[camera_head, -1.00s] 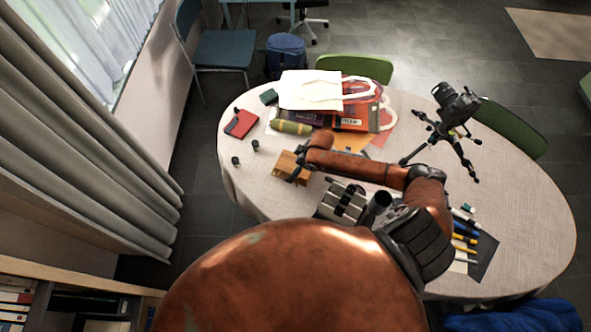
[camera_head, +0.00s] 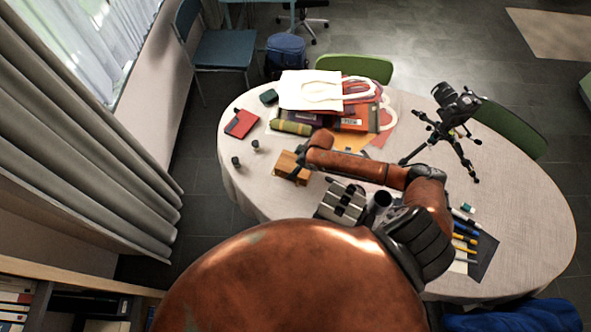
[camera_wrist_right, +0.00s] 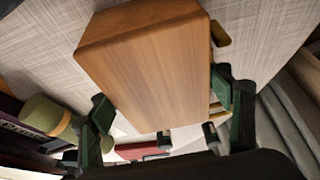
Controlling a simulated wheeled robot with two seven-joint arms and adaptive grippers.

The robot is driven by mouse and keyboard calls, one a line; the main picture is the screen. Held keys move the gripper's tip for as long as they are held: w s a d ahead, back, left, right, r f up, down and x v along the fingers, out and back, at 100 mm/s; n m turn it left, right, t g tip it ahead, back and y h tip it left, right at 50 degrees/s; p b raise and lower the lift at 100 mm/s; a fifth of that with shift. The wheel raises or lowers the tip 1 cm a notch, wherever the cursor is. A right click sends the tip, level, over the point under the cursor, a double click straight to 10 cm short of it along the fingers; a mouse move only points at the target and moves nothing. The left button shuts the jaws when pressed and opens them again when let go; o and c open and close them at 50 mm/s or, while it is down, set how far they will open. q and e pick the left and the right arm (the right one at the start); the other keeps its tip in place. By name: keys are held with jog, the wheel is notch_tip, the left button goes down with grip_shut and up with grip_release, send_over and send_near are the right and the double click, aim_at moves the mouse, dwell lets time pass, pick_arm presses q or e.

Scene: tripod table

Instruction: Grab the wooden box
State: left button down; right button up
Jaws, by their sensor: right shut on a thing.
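The wooden box (camera_head: 287,167) sits on the left part of the round table near its front edge. It fills the upper middle of the right wrist view (camera_wrist_right: 150,62), with its smooth brown top face showing. My right gripper (camera_wrist_right: 163,100) is shut on the wooden box, with one dark green finger on each side of it. In the head view my right gripper (camera_head: 296,168) is partly hidden by its own wrist. I cannot tell whether the box touches the tabletop. My left gripper is not in view.
The table (camera_head: 530,220) holds a red notebook (camera_head: 241,123), a green cylinder (camera_head: 291,127), a white tote bag (camera_head: 310,90), a camera on a tripod (camera_head: 452,103) and several pens (camera_head: 464,240). Two small dark pieces stand left of the box. Green chairs (camera_head: 352,67) stand around.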

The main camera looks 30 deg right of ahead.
jog(key=shift+r, duration=0.1)
jog(key=c, duration=0.4)
jog(key=shift+c, duration=0.2)
